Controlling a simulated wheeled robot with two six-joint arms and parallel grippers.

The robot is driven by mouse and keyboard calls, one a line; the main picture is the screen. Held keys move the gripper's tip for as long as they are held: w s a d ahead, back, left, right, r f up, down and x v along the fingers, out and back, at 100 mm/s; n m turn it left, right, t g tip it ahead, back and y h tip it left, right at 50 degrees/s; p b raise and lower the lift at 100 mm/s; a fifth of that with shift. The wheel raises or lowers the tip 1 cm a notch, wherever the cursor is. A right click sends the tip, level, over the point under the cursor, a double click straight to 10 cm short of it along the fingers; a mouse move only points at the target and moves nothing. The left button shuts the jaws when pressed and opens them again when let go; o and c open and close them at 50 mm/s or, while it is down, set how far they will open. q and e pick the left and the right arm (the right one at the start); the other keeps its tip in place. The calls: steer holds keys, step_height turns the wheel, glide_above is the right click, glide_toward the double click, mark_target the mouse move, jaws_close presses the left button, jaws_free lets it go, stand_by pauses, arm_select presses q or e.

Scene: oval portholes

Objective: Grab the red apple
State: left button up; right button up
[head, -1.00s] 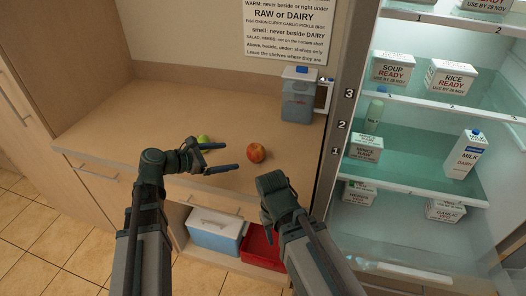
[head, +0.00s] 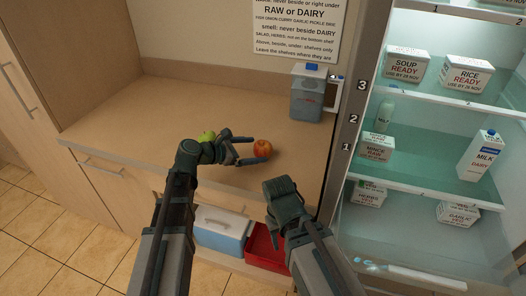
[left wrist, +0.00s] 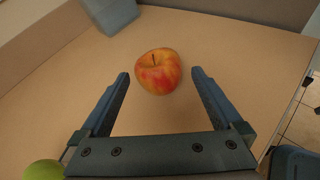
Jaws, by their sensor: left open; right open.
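The red apple (head: 263,148), red with yellow patches, sits on the wooden counter. It also shows in the left wrist view (left wrist: 158,72), stem up. My left gripper (head: 254,149) is open and empty just left of the apple. In the left wrist view its fingertips (left wrist: 160,74) stand on either side of the apple's near part, with a gap on both sides. My right gripper (head: 280,188) is in front of the counter, below the apple in the head view; its fingers are hard to make out.
A green fruit (head: 207,136) lies beside my left wrist. A blue-grey container (head: 307,97) stands at the counter's back right. The fridge (head: 352,130) with cartons is on the right. A cooler box (head: 220,228) and red bin (head: 262,250) sit below the counter.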

mark_target(256, 150)
arm_select(q)
steer(key=x, duration=0.1)
steer(key=b+x, duration=0.1)
steer(key=x, duration=0.1)
steer(key=b+x, duration=0.1)
steer(key=shift+w+a+f, duration=0.1)
steer(key=shift+w+f, duration=0.2)
steer(key=shift+f, duration=0.05)
steer(key=shift+w+d+f, duration=0.1)
steer(key=shift+w+d, duration=0.05)
steer(key=shift+d, duration=0.1)
steer(key=shift+c, duration=0.4)
steer(key=c, duration=1.3)
